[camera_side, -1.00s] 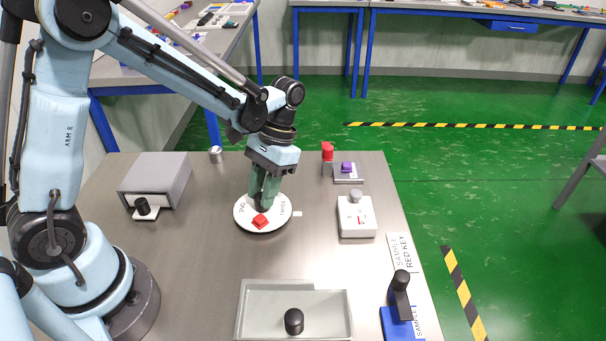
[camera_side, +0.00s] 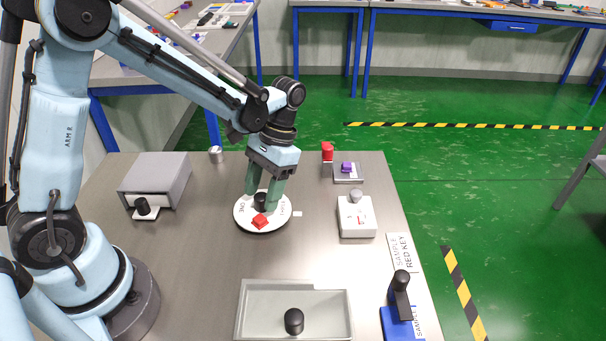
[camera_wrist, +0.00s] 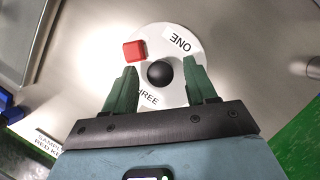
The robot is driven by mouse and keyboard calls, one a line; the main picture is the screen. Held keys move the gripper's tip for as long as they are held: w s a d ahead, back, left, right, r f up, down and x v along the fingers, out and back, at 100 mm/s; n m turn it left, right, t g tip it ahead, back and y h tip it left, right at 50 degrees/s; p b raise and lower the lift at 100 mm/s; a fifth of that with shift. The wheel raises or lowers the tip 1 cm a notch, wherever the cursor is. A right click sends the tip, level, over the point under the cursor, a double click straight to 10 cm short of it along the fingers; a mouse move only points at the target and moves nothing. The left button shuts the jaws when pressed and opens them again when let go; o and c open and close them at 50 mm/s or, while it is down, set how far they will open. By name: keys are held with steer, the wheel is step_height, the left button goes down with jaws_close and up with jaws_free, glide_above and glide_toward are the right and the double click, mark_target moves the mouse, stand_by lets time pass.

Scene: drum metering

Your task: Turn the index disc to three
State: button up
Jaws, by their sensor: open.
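The index disc (camera_side: 280,221) is a round white plate on the metal table, with a black knob (camera_side: 260,200) at its centre. A red block (camera_side: 260,221) sits on its near side. In the wrist view the disc (camera_wrist: 205,52) bears the labels ONE (camera_wrist: 181,41) and THREE (camera_wrist: 148,99), the latter partly hidden by a finger. The red block (camera_wrist: 134,51) is at its upper left. My gripper (camera_side: 263,203) is open above the disc, its green fingers apart on either side of the black knob (camera_wrist: 159,74), with visible gaps.
A grey box with a black knob (camera_side: 142,206) stands left. A pale box (camera_side: 356,222) with a grey knob, a red-topped post (camera_side: 327,151) and a purple piece (camera_side: 346,167) stand right. A grey tray (camera_side: 345,315) and a blue-based black handle (camera_side: 399,284) are in front.

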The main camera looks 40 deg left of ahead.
steer(key=shift+r, duration=0.1)
steer(key=v, duration=1.2)
steer(key=shift+s, duration=0.1)
steer(key=t, duration=1.2)
glide_above(249, 213)
steer(key=shift+f, duration=0.45)
